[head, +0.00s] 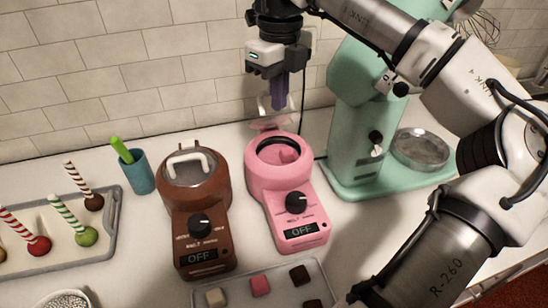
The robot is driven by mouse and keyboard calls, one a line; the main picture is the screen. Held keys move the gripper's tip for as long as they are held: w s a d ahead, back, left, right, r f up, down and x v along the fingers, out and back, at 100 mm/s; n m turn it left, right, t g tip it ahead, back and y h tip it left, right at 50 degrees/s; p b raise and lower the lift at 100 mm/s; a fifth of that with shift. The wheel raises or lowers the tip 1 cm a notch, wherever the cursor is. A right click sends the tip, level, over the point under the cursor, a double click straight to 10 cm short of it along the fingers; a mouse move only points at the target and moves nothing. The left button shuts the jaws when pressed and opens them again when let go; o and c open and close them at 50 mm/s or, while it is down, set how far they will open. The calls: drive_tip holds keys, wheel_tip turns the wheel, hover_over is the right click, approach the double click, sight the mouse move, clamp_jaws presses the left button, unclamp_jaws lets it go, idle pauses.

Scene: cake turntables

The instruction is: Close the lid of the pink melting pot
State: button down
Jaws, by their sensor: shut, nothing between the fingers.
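The pink melting pot (298,218) stands on the white counter near the middle of the head view, with an OFF display and a black knob on its front. Its bowl (284,151) is uncovered and shows pink contents. The clear lid (266,111) is raised at the back of the pot, tilted up towards the wall. My gripper (279,104) points down over the back of the pot, in front of part of the lid. Its fingers are shut and empty. They overlap the lid in the picture; I cannot tell whether they touch it.
A brown melting pot (200,222) with its lid down stands to the left. A mint-green stand mixer (357,130) stands close on the right. A tray with candies (238,289) lies in front. A blue cup (137,174) and a tray of cake pops (112,224) are at left.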

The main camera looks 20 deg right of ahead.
drive_tip(key=shift+s+f+b, duration=0.8)
drive_tip(key=shift+s+f, duration=0.1)
drive_tip(key=shift+s, duration=0.05)
drive_tip(key=shift+s+f+b, duration=0.65)
drive_tip(key=shift+f+b, duration=0.15)
drive_tip(key=shift+f, duration=0.05)
drive_tip(key=s+r+p, duration=0.3)
drive_tip(key=r+p, duration=0.2)
drive_tip(key=r, duration=0.2)
drive_tip(key=shift+r, duration=0.25)
